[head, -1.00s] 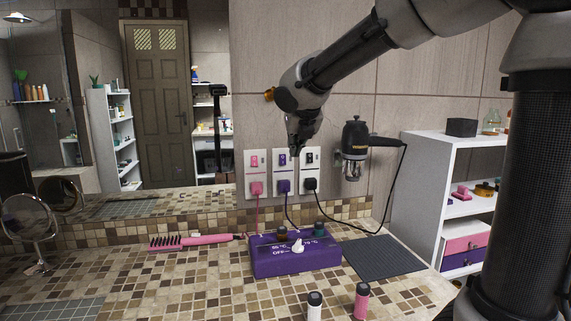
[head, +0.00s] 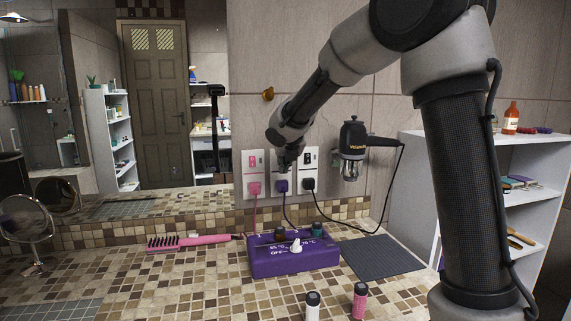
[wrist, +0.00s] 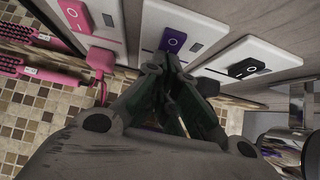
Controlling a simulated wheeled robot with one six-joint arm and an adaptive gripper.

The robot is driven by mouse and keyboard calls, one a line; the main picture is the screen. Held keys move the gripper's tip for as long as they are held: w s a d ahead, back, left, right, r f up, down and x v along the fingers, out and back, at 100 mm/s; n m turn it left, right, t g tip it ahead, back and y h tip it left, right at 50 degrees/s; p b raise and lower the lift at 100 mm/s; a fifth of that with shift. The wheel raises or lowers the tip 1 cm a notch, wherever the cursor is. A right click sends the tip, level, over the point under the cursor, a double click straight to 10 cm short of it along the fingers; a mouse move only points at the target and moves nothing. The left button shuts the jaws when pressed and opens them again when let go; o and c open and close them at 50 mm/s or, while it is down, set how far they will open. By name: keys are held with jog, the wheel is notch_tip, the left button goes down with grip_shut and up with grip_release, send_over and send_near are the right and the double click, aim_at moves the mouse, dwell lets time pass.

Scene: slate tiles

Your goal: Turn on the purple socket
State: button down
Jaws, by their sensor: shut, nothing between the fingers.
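The purple socket is the middle one of three white wall plates. Its purple rocker switch (wrist: 173,40), marked with a line and a circle, shows in the wrist view; in the head view my gripper hides it. I cannot tell which side of the rocker is pressed in. A purple plug (head: 282,186) sits in the lower part of the same plate. My gripper (head: 284,165) is shut and empty, pointing at the plate. In the wrist view its fingertips (wrist: 162,64) are just below the purple switch; I cannot tell whether they touch.
The pink switch (head: 252,160) is on the left plate and the black switch (head: 307,158) on the right plate, both close by. A hair dryer (head: 353,150) hangs to the right. A purple box (head: 290,263) stands on the tiled counter below.

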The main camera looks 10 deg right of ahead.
jog(key=shift+w, duration=0.1)
jog(key=shift+w+f, duration=0.15)
jog(key=shift+w, duration=0.1)
dwell(0.4)
jog(key=shift+w+r, duration=0.1)
jog(key=shift+r, duration=0.85)
